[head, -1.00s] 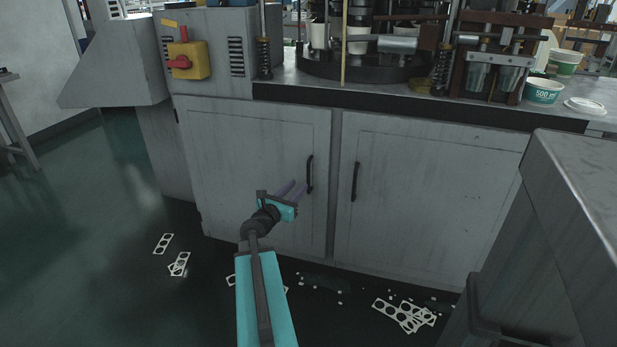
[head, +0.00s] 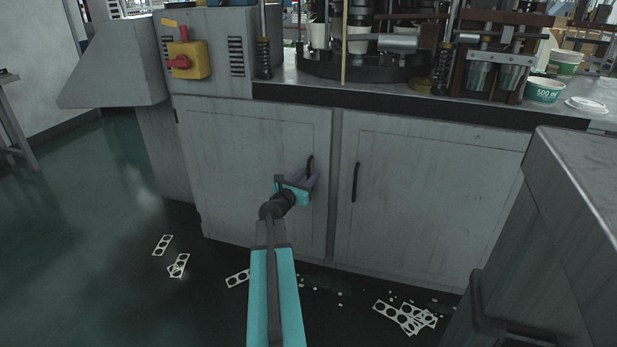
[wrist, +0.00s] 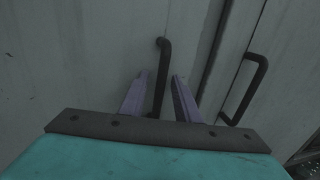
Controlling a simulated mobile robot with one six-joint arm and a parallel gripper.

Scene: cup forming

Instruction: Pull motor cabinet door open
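The grey cabinet has two closed doors. The left door (head: 255,165) carries a dark vertical bar handle (head: 310,162) near its right edge. The right door (head: 430,205) has a similar handle (head: 355,182) near its left edge. My gripper (head: 310,176) is at the left door's handle, with its purple fingers open. In the wrist view, the left door's handle (wrist: 164,62) runs between the two spread fingers (wrist: 161,76), with visible gaps on both sides. The right door's handle (wrist: 257,82) shows to the right, outside the fingers. The handle's lower end is partly hidden behind the gripper body.
A yellow box with a red switch (head: 187,60) is above the left door. Paper cups (head: 544,90) stand on the worktop. A grey housing (head: 565,230) blocks the right side. Punched card scraps (head: 405,317) lie on the floor. The floor at left (head: 80,250) is mostly clear.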

